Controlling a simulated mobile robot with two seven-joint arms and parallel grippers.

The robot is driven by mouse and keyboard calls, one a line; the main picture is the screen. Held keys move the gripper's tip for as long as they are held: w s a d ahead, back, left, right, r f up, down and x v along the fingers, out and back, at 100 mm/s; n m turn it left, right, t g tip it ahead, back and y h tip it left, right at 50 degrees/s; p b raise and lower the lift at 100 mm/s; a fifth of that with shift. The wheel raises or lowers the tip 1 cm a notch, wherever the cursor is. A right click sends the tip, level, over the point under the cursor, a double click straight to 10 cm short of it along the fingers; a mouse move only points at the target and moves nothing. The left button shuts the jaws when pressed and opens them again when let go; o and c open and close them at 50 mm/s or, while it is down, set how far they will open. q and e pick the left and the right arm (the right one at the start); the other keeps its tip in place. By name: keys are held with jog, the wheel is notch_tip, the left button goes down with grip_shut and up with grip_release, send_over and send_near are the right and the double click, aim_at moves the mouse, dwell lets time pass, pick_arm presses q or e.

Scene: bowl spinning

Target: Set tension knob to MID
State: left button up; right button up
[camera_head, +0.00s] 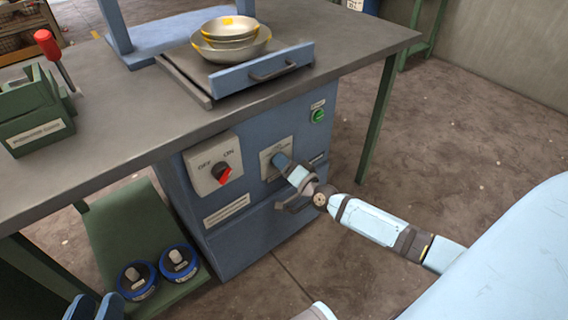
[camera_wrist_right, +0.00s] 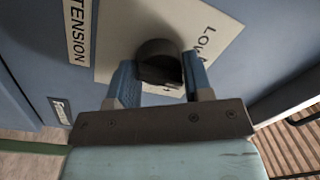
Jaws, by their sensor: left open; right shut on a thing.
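The tension knob (camera_wrist_right: 160,62) is a dark round knob on a pale plate (camera_wrist_right: 218,32) on the blue cabinet front. Beside it is a "TENSION" label (camera_wrist_right: 78,32). "LOW" can be read on the plate to the right of the knob; other lettering is hidden by the fingers. My right gripper (camera_wrist_right: 161,80) has its blue fingers on either side of the knob and is shut on it. In the head view the right gripper (camera_head: 281,162) covers the knob. My left gripper (camera_head: 95,308) is open and empty at the bottom left edge, away from the cabinet.
The OFF/ON switch (camera_head: 222,174) with a red-marked dial is left of the tension plate. A green button (camera_head: 318,115) is above right. A cabinet handle (camera_head: 293,207) lies just below my right gripper.

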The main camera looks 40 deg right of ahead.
jog(key=o, duration=0.9)
pick_arm(q)
notch_tip(320, 180, up, 5)
jog(key=t+p, duration=0.2)
jog(key=p, duration=0.1)
jog(key=shift+a+f+n+p, duration=0.1)
jog(key=shift+f+n+p, duration=0.1)
jog(key=shift+n+p, duration=0.2)
pick_arm(e)
jog(key=s, duration=0.4)
jog(key=s+d, duration=0.1)
jog(key=s, duration=0.4)
jog(key=s+d, duration=0.1)
jog(key=s, duration=0.3)
jog(key=shift+s+f, duration=0.35)
jog(key=shift+f, duration=0.05)
